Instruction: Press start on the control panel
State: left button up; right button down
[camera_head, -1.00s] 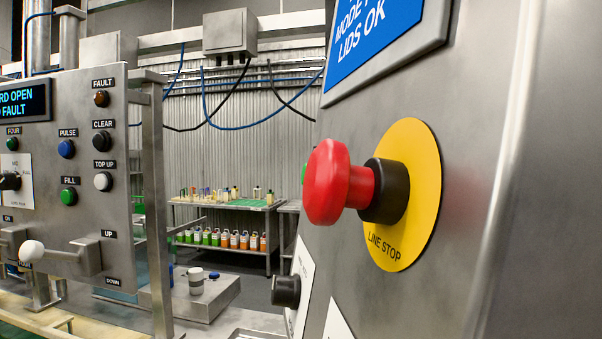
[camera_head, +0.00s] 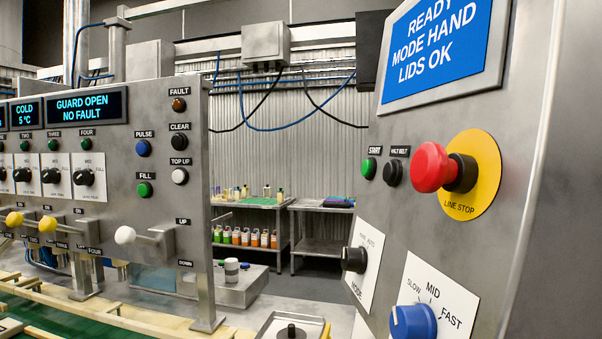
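The control panel (camera_head: 400,230) stands at the right with a blue screen (camera_head: 432,40) reading READY, MODE HAND, LIDS OK. The green start button (camera_head: 369,168) sits on it under a START label. A black button (camera_head: 393,172) labelled HALT BELT is just right of it. The red mushroom-shaped line stop (camera_head: 430,168) on a yellow disc (camera_head: 484,165) is further right. Below are a black mode knob (camera_head: 354,259) and a blue speed knob (camera_head: 413,322) marked slow, mid, fast. Neither of my grippers shows.
A second panel (camera_head: 150,110) at the left has a GUARD OPEN, NO FAULT screen (camera_head: 87,106), several buttons and knobs, and a white-tipped lever (camera_head: 126,235). A shelf with bottles (camera_head: 250,238) stands behind. Open space lies between the two panels.

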aim_at(367, 164)
jog(key=k+j+u, duration=0.1)
jog(key=j, duration=0.25)
jog(key=k+j+u, duration=0.15)
jog(key=j, duration=0.25)
jog(key=k+j+u, duration=0.1)
jog(key=k+j, duration=0.2)
jog(key=j, duration=0.05)
